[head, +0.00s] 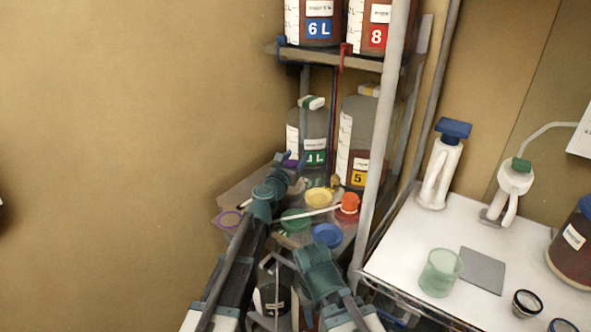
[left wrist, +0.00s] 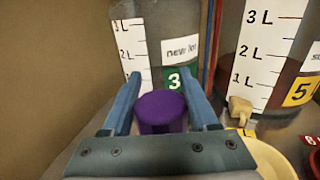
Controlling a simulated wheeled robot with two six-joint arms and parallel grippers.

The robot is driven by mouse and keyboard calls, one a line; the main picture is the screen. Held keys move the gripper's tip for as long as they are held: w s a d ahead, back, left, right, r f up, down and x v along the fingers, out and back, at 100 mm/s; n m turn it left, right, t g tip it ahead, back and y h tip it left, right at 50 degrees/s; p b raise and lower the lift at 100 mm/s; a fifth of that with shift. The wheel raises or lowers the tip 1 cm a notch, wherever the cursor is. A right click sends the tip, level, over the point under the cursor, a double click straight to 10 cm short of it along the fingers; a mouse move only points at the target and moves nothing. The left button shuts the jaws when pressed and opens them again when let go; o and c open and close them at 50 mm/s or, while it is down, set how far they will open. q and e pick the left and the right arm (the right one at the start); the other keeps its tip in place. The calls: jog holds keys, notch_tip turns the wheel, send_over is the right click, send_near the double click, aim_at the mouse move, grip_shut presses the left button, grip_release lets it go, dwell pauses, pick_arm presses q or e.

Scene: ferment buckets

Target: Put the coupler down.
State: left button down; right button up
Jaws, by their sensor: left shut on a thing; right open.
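The coupler (left wrist: 162,112) is a short purple cylinder with a flat round top, seen in the left wrist view. My left gripper (left wrist: 168,98) has its two blue fingers on either side of it and is shut on it. In the head view my left gripper (head: 291,162) reaches over the back of the cluttered shelf, near the bottle marked in green, and a bit of purple shows at its fingers. The coupler's underside is hidden, so I cannot tell whether it touches the shelf. My right gripper (head: 314,256) is open, lower down in front of the shelf.
Bottles with green and yellow "5" labels (head: 357,178) stand behind. A white table (head: 400,255) stands beyond.

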pick_arm(q)
jog(key=shift+f+b, duration=0.4)
notch_tip(320, 180, down, 3)
jog(key=b, duration=0.2)
jog(key=shift+r+b, duration=0.1)
jog(key=shift+b, duration=0.3)
jog(key=shift+c, duration=0.8)
grip_release()
jog(key=shift+s+r, duration=0.1)
jog(key=shift+r, duration=0.05)
jog(key=v, duration=1.2)
